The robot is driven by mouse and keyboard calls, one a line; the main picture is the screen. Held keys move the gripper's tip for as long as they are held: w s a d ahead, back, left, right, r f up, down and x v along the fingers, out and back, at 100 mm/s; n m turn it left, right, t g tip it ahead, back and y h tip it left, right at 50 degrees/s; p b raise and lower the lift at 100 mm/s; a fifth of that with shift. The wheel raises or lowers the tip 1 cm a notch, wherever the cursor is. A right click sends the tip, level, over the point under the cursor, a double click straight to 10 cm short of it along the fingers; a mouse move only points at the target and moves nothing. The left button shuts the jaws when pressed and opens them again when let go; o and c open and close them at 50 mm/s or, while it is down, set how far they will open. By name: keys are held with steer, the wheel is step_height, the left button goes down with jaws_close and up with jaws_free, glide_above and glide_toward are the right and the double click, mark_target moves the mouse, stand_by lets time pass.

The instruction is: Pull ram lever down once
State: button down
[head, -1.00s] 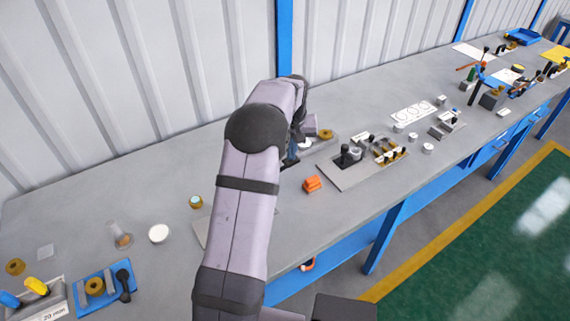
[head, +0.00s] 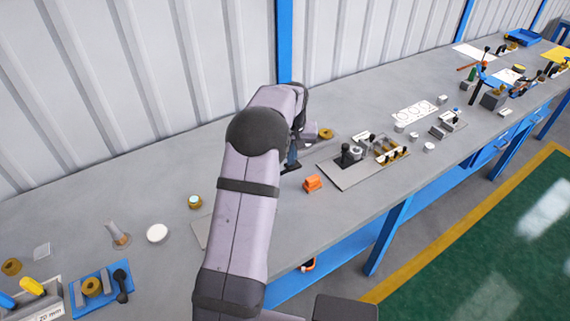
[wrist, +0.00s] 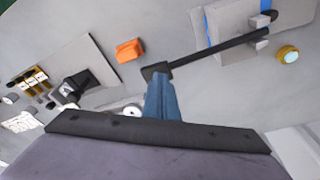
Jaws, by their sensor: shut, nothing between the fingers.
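In the wrist view a long black lever (wrist: 215,52) runs from a grey block (wrist: 235,25) with blue edging to a dark, block-like end. I take it for the ram lever. My gripper (wrist: 160,82) has its blue fingers together and empty. Its tips are at the lever's dark end, overlapping it in the picture; I cannot tell whether they touch. In the head view my gripper (head: 292,158) shows just right of my forearm, low over the bench. My arm hides the grey block and most of the lever there.
An orange block (head: 313,183) stands on the bench right of my gripper, beside a grey plate (head: 345,178) with a black-knobbed fixture. A brass ring (head: 326,134) lies behind. A round brass part (head: 195,202) and a white disc (head: 157,233) lie left of my arm.

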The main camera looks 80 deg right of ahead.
mark_target(291, 168)
steer(key=shift+a+f+b, duration=0.1)
steer(key=shift+f+b, duration=0.95)
steer(key=shift+f, duration=0.9)
steer(key=shift+a+f, duration=0.1)
steer(key=shift+f, duration=0.15)
steer(key=shift+d+p+v, duration=0.25)
steer(key=shift+p+v, duration=0.65)
steer(key=shift+v, duration=0.3)
steer(key=shift+d+p+v, duration=0.25)
steer(key=shift+p+v, duration=0.6)
steer(key=shift+v, duration=0.35)
steer(key=d+p+v, duration=0.1)
steer(key=p+v, duration=0.5)
steer(key=v, duration=0.2)
steer(key=shift+w+d+r, duration=0.35)
steer(key=shift+d+r, duration=0.05)
steer(key=shift+d, duration=0.1)
